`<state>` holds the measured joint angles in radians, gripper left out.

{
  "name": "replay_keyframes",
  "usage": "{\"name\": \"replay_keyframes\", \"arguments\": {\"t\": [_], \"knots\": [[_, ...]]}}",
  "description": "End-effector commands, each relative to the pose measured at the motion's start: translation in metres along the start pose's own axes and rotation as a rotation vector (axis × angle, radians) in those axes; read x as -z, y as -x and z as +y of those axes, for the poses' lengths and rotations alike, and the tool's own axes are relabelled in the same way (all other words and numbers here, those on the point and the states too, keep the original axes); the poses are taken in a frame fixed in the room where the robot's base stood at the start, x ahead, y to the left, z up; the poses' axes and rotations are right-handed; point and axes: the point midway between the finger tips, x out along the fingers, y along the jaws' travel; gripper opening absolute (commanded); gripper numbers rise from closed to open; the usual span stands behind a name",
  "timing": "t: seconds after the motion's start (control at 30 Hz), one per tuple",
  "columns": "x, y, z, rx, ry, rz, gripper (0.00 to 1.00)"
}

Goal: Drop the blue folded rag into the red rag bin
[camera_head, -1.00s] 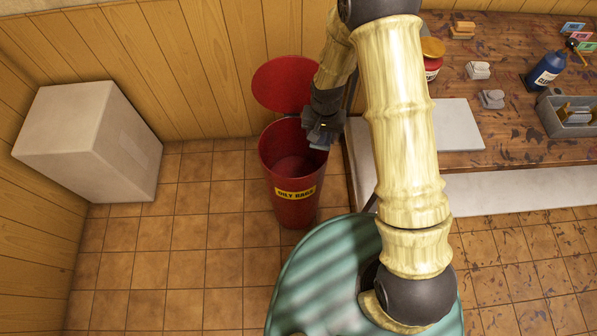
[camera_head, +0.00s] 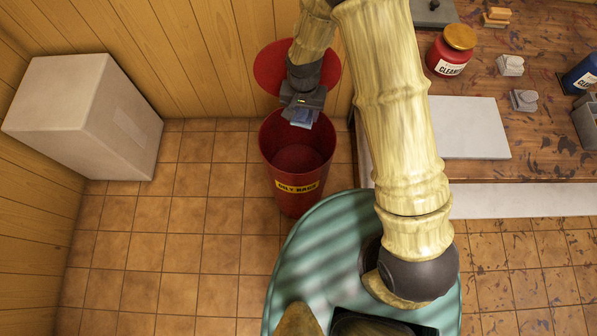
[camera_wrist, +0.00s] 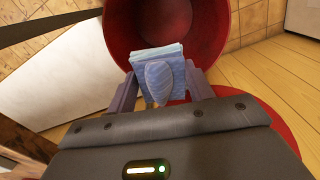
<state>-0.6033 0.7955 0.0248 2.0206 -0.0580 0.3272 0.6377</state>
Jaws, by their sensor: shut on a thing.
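The blue folded rag (camera_head: 302,118) hangs from my gripper (camera_head: 303,106) over the far side of the bin's mouth. The wrist view shows the rag (camera_wrist: 157,58) between the two fingers of my gripper (camera_wrist: 163,88), with the bin's red interior beyond it. The red rag bin (camera_head: 297,195) stands upright on the tiled floor, labelled "OILY RAGS". Its round lid is open behind, partly hidden by my arm. The part of the bin's inside that shows in the head view looks empty.
A pale box (camera_head: 85,115) stands at the left by the wood-panelled wall. The stained workbench (camera_head: 560,140) at the right holds a red jar (camera_head: 450,52), a grey-white board (camera_head: 468,128), a blue bottle (camera_head: 583,75) and small blocks. Tiled floor left of the bin is clear.

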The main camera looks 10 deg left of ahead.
Motion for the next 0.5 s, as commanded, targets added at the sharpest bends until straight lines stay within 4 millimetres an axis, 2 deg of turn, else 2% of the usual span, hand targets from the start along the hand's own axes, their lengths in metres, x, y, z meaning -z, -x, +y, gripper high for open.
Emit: {"name": "replay_keyframes", "arguments": {"t": [0.17,0.5], "knots": [[0.000,-0.012,0.000,0.000,0.000,0.000,0.27],[0.000,-0.051,0.000,0.000,0.000,0.000,0.27]]}}
